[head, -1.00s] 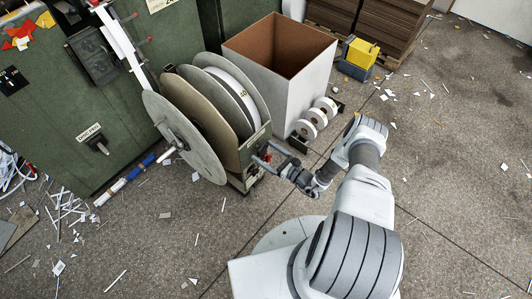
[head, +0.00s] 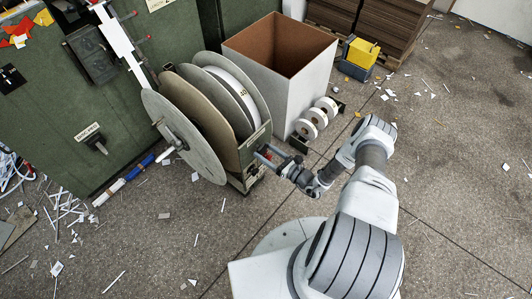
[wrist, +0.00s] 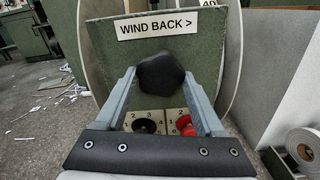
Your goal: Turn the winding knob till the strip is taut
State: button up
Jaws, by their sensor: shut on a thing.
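The black, many-sided winding knob (wrist: 160,74) sits between my two fingers in the wrist view, under a "WIND BACK >" label (wrist: 157,27) on a green plate. My gripper (wrist: 159,80) is shut on it. In the head view my gripper (head: 268,157) reaches the front of the reel stand (head: 252,176) and hides the knob. The white strip (head: 118,40) runs from the upper left down to the reels (head: 185,140). I cannot tell how tight it is.
Below the winding knob are a black dial (wrist: 145,125) and a red knob (wrist: 184,124) on numbered plates. A large open bin (head: 283,80) and small white rolls (head: 318,117) stand right of the reels. Paper scraps litter the floor, which is otherwise open at right.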

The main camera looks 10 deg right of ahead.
jog(key=o, duration=1.4)
jog(key=shift+c, duration=0.2)
jog(key=shift+s+d, duration=0.1)
jog(key=p+v, duration=0.2)
jog(key=v, duration=1.5)
jog(key=shift+s, duration=0.1)
